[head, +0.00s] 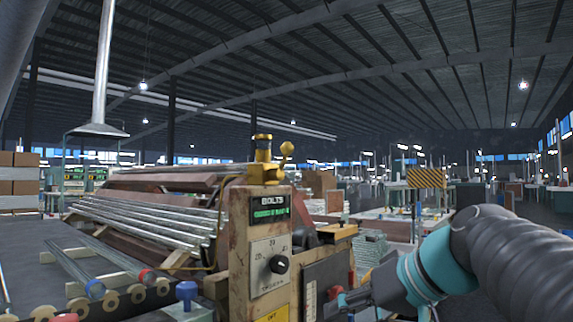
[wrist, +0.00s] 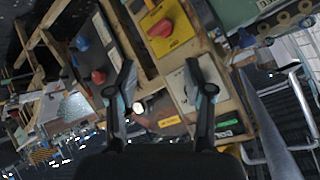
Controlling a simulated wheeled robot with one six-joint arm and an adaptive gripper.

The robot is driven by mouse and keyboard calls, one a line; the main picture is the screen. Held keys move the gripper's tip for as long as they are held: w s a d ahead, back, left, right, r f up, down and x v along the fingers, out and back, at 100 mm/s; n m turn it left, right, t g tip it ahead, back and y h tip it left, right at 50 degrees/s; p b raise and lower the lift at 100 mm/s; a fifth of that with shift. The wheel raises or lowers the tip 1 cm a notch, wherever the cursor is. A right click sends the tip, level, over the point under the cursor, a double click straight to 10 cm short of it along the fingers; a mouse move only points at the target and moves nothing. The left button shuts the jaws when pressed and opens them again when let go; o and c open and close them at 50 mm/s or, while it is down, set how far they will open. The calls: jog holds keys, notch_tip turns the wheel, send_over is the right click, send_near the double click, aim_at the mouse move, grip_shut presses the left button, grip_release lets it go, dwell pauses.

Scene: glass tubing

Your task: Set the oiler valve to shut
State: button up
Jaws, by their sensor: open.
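The oiler (head: 263,148) is a brass-yellow fitting on top of the worn control post, in the middle of the head view. A short lever with a round yellow ball knob (head: 287,149) stands at its right side, the ball up. I cannot read the valve's setting from this. My gripper (head: 347,303) is low in the head view, below and right of the oiler, and apart from it. In the wrist view my gripper (wrist: 160,78) has its two fingers spread with nothing held between them. I cannot make out the oiler in the wrist view.
The control post (head: 238,235) carries a black dial knob (head: 279,264) and a green-lit display (head: 270,212). Steel tubes (head: 145,220) lie on the machine at left. In the wrist view a red knob on a yellow plate (wrist: 181,39) is near the fingers.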

jog(key=w+r+n+t+y, duration=0.1)
jog(key=w+r+n+y, duration=0.15)
jog(key=r, duration=0.55)
jog(key=w+r+n+y, duration=0.2)
jog(key=w+r, duration=0.1)
jog(key=r, duration=0.5)
jog(key=n+y, duration=0.4)
send_near(287, 146)
jog(key=x, duration=0.3)
jog(key=p+x, duration=0.1)
jog(key=x, duration=0.3)
jog(key=w+p+x, duration=0.1)
jog(key=x, duration=0.2)
jog(key=shift+w+f, duration=0.15)
jog(key=shift+f, duration=0.05)
grip_shut()
